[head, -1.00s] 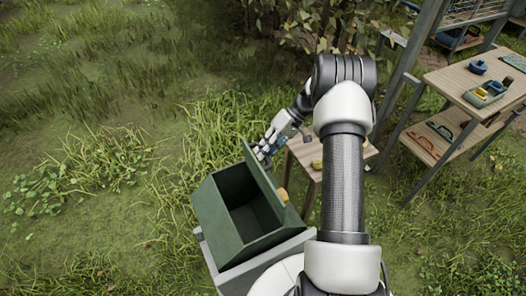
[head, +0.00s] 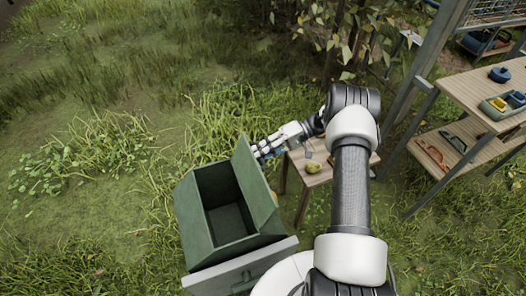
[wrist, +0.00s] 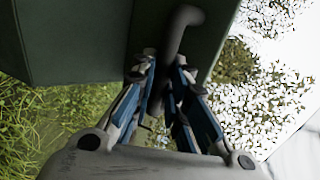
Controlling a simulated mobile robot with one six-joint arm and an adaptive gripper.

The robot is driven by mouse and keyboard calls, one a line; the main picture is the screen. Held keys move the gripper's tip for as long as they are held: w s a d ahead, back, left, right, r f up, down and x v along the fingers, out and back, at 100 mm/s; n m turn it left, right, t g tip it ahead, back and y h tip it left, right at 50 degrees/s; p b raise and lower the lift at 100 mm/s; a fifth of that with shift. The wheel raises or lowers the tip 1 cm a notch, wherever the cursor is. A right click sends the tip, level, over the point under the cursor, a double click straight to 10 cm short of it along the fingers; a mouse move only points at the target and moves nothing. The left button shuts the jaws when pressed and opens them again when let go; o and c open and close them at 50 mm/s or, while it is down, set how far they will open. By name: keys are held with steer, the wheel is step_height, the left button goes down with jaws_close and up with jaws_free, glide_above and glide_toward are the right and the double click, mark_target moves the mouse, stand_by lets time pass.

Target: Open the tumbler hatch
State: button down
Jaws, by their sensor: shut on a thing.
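The tumbler is a dark green box (head: 192,222) at the lower middle of the head view, with its dark interior showing. Its hatch (head: 254,186) is a green panel standing up on the right side of the opening, swung clear of it. My gripper (head: 260,153) is at the hatch's upper outer edge. In the wrist view my gripper (wrist: 164,75) is shut on a dark hooked handle (wrist: 181,28), which stands out from a green panel (wrist: 70,40). The exact contact of the fingers is partly hidden.
A small wooden table (head: 318,178) with a yellow-green pear (head: 313,168) stands right of the hatch, under my arm. A wooden shelf (head: 465,95) with a tray (head: 503,104) and tools is at the right. Grass to the left is free.

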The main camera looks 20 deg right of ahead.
steer(key=shift+s+f, duration=0.25)
steer(key=shift+f, duration=0.4)
steer(key=c, duration=1.8)
jaws_free()
steer(key=shift+w+d, duration=0.1)
steer(key=shift+o, duration=1.2)
steer(key=shift+w+r, duration=0.1)
steer(key=shift+d+r, duration=0.1)
steer(key=v, duration=1.1)
steer(key=shift+d, duration=0.35)
steer(key=shift+r, duration=0.1)
